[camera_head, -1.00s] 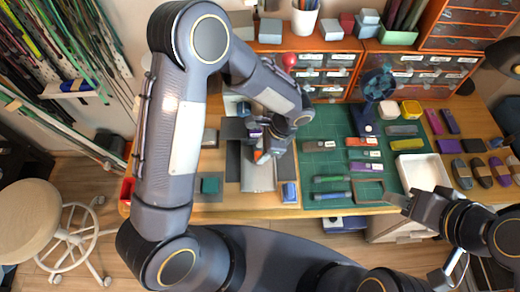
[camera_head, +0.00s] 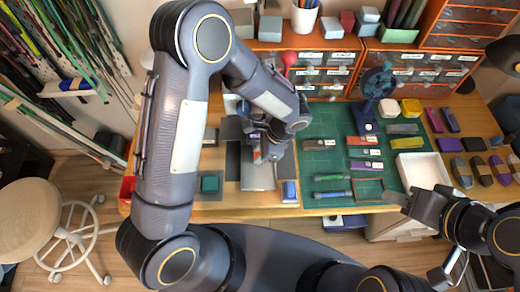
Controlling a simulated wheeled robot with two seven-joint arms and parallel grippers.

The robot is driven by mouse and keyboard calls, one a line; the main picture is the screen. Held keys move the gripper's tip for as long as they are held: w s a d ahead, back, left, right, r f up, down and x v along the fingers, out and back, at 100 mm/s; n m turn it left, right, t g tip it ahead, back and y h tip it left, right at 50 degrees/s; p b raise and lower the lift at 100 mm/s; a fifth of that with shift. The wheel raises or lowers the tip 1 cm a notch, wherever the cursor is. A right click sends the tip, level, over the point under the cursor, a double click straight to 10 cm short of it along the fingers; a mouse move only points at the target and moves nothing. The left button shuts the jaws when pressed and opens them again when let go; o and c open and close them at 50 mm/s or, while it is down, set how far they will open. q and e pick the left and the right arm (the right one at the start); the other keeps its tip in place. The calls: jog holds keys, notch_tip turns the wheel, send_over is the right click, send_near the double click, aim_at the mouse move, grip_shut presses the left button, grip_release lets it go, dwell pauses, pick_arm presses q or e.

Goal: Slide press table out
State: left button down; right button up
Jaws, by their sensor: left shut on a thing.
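The press table (camera_head: 259,178) is a light grey plate lying between darker grey parts on the wooden bench, left of the green mat. My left gripper (camera_head: 262,155) is over its far part, shut, with the fingertips mostly hidden by the wrist and the press. A small orange-red part shows at the fingers. My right gripper (camera_head: 398,199) is at the bench's front edge on the right, beside the white tray; whether its fingers are apart is too small to tell.
The green cutting mat (camera_head: 321,168) holds several small tools. A blue block (camera_head: 289,191) stands close right of the plate, and a green block (camera_head: 210,184) lies to its left. A white tray (camera_head: 424,171) is at the right. Orange drawers (camera_head: 327,72) line the back.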

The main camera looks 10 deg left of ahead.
pick_arm(q)
jog(key=s+d+b, duration=0.1)
jog(key=s, duration=0.3)
jog(key=s+d+b, duration=0.1)
jog(key=s, duration=0.3)
jog(key=s+d+b, duration=0.1)
jog(key=s, duration=0.3)
jog(key=shift+d, duration=0.25)
jog(key=shift+w, duration=0.1)
jog(key=c, duration=1.3)
grip_release()
jog(key=shift+r, duration=0.1)
jog(key=v, duration=0.7)
jog(key=shift+d+r, duration=0.2)
jog(key=shift+r, duration=0.1)
